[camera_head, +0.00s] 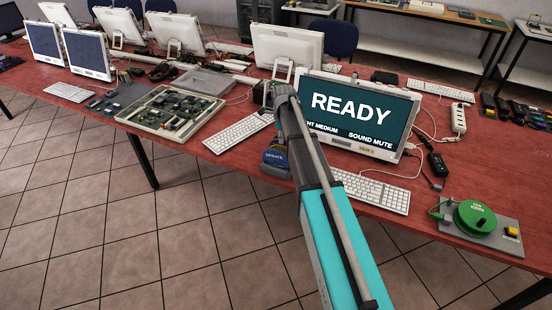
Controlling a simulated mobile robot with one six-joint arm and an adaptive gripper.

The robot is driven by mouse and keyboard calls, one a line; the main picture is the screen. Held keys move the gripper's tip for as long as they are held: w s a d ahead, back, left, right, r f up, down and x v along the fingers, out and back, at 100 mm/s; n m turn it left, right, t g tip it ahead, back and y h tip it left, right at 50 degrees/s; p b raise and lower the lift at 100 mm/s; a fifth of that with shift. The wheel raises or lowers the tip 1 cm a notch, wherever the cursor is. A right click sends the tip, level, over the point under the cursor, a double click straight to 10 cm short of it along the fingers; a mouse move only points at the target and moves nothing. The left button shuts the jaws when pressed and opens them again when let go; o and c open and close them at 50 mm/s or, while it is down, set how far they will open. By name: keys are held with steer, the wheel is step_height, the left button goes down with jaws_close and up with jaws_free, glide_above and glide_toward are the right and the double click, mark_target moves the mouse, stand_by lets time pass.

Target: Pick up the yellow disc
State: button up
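I see no clear yellow disc. The only distinct yellow thing is a small yellow button-like piece (512,231) on a grey plate (508,246) at the right end of the red table. I cannot make out my gripper's fingers. The arm and the screen hide part of the table there, far left of the yellow piece.
The red table (420,205) is crowded. The READY screen (358,116) and a white keyboard (371,191) stand right of my arm. A blue item (277,159), another keyboard (238,132) and a circuit-board tray (170,112) lie left. A power strip (458,118) and cables lie behind the green disc.

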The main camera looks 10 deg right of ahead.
mark_target(281, 147)
steer(key=shift+a+f+b, duration=0.2)
steer(key=shift+f+b, duration=2)
steer(key=shift+f, duration=0.25)
jaws_close()
